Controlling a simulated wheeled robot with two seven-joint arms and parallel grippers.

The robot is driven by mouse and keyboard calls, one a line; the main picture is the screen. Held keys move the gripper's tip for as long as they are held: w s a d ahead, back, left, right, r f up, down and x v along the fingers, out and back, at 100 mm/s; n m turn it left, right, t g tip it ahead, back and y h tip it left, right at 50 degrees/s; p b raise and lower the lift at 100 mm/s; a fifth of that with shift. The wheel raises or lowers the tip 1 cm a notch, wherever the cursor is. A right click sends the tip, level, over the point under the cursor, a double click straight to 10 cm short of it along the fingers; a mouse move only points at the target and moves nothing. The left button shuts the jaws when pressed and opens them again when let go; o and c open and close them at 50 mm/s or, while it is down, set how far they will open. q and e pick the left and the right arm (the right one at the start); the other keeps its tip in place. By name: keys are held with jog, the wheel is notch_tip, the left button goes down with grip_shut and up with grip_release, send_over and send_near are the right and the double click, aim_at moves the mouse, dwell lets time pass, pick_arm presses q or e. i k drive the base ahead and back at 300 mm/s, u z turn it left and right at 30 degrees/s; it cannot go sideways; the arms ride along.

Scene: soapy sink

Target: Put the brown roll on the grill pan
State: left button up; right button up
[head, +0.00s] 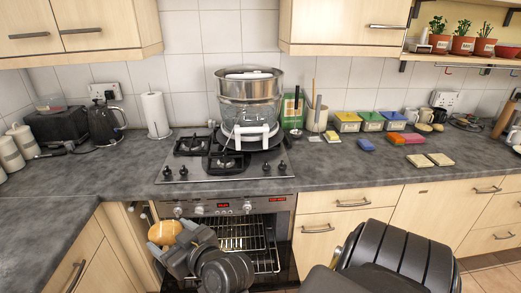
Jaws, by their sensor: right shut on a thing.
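The brown roll (166,230) is at the lower left, in front of the open oven's left side. My right gripper (172,241) is shut on it and holds it in the air, below counter height. The gripper's fingers and wrist hide part of the roll. I cannot clearly make out the grill pan; dark flat shapes (228,162) lie on the hob, but they may be burner grates. My left gripper is not in view.
The oven (240,207) is open, with a wire rack (242,238) showing. A steel pot on a glass pot (250,100) stands on the hob (180,174). Sponges (415,160) and tubs lie on the right counter. The front left counter (45,212) is clear.

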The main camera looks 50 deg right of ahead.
aim_at(233, 238)
jog(key=z, duration=0.85)
jog(key=i, duration=0.95)
jog(key=z, duration=0.25)
